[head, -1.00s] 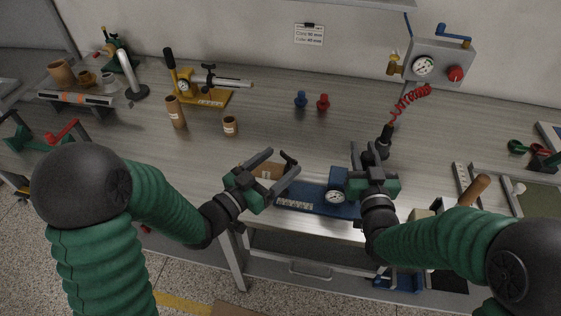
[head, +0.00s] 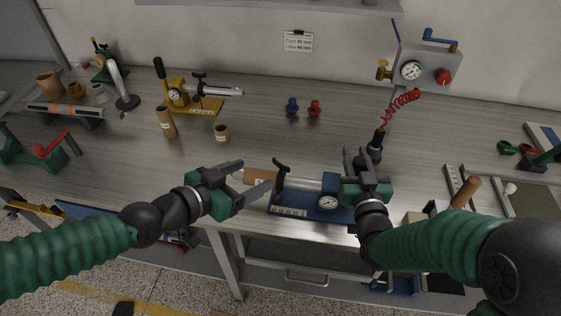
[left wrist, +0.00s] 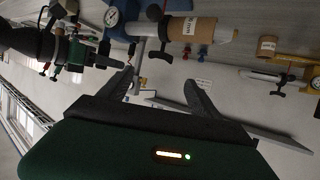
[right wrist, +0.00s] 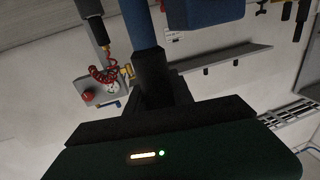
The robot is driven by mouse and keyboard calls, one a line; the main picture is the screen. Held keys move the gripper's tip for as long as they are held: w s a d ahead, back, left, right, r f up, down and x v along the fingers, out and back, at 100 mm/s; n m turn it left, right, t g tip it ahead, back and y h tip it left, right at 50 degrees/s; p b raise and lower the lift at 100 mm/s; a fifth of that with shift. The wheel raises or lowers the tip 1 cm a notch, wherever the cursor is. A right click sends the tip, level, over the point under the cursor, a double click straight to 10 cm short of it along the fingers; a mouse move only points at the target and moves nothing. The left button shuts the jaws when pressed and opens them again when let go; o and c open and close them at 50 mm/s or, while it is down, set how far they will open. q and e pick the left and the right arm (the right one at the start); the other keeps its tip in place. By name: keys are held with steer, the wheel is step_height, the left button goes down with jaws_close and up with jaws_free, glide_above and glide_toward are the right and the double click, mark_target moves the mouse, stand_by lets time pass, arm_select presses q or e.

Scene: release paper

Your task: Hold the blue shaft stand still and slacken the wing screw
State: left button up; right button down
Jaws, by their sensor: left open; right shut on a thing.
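The blue shaft stand (head: 300,207) lies near the table's front edge, with a gauge and a blue block at its right. Its black wing screw (head: 281,163) stands upright at the left end, beside a brown cardboard roll (head: 258,176). In the left wrist view the wing screw (left wrist: 158,14) sits between the gauge and the roll (left wrist: 192,29), with the pale shaft end beyond. My left gripper (head: 258,178) is open and empty, left of the wing screw and apart from it.
Behind are a yellow stand (head: 200,104), cardboard tubes (head: 166,122) and blue and red knobs (head: 314,109). A black nozzle (head: 376,142) on a red coiled hose stands close behind my right gripper.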

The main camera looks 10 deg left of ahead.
mark_target(281, 163)
arm_select(q)
steer(key=x, duration=1)
steer(key=shift+w+d+f, duration=0.15)
steer(key=shift+d, duration=0.15)
steer(key=shift+w+d+f, duration=0.2)
steer(key=shift+w+f, duration=0.1)
steer(key=shift+w, duration=0.25)
steer(key=c, duration=1.4)
steer(key=shift+d, duration=0.1)
